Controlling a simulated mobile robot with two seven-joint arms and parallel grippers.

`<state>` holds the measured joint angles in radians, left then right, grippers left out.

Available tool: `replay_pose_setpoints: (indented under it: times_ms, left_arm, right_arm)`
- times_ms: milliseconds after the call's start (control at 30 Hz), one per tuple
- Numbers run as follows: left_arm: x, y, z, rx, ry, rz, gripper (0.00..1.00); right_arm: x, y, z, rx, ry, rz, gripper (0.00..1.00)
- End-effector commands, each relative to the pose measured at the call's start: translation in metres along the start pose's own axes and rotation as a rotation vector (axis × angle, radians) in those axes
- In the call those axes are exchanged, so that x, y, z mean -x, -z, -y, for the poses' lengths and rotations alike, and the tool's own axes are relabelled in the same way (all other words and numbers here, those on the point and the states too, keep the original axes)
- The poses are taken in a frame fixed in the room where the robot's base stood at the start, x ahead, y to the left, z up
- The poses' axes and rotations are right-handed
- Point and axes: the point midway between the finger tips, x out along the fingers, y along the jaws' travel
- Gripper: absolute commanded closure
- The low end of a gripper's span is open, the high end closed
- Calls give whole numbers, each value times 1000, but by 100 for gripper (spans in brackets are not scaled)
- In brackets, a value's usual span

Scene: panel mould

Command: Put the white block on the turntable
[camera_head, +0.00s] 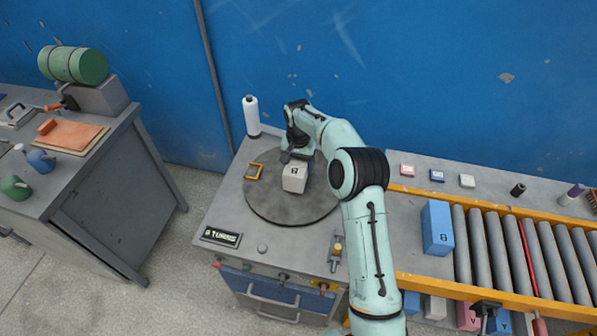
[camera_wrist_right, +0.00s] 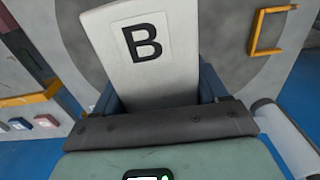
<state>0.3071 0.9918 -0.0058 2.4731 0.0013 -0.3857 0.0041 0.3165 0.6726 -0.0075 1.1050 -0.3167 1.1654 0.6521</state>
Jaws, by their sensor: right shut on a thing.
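The white block (camera_head: 294,179) is over the dark round turntable (camera_head: 275,212), near its middle. I cannot tell whether it touches the disc or hangs just above it. My right gripper (camera_head: 297,160) is shut on the block, reaching in from the far side of it. In the right wrist view the white block (camera_wrist_right: 143,48) shows a black letter B and sits between the blue-grey fingers (camera_wrist_right: 160,98). The turntable (camera_wrist_right: 215,45) shows behind it. My left gripper is not in view.
A white bottle (camera_head: 251,115) stands behind. A blue box (camera_head: 437,228) stands to the right by the roller conveyor (camera_head: 510,254). Small blocks line the back ledge. The turntable's front is clear.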

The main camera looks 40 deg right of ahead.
Motion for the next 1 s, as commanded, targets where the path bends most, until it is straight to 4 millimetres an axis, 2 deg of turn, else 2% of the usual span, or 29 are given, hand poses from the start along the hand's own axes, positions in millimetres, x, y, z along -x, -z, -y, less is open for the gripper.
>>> replay_pose_setpoints:
  times_ms: [100, 200, 667, 700, 733, 767, 1000]
  left_arm:
    - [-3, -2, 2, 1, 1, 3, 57]
    - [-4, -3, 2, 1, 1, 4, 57]
    - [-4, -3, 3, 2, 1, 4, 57]
    - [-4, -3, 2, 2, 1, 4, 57]
    - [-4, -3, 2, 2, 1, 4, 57]
    - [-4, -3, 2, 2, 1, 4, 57]
    - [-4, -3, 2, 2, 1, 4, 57]
  right_arm:
    - [-22, -1, -1, -1, -1, 2, 85]
    - [-31, 0, 0, -1, 0, 0, 85]
    - [-37, 0, 0, -1, 1, -1, 85]
    - [-38, 0, 0, 0, 0, 1, 14]
    - [-38, 0, 0, 0, 0, 1, 5]
    - [-38, 0, 0, 0, 0, 1, 2]
    - [-38, 0, 0, -1, -1, 1, 2]
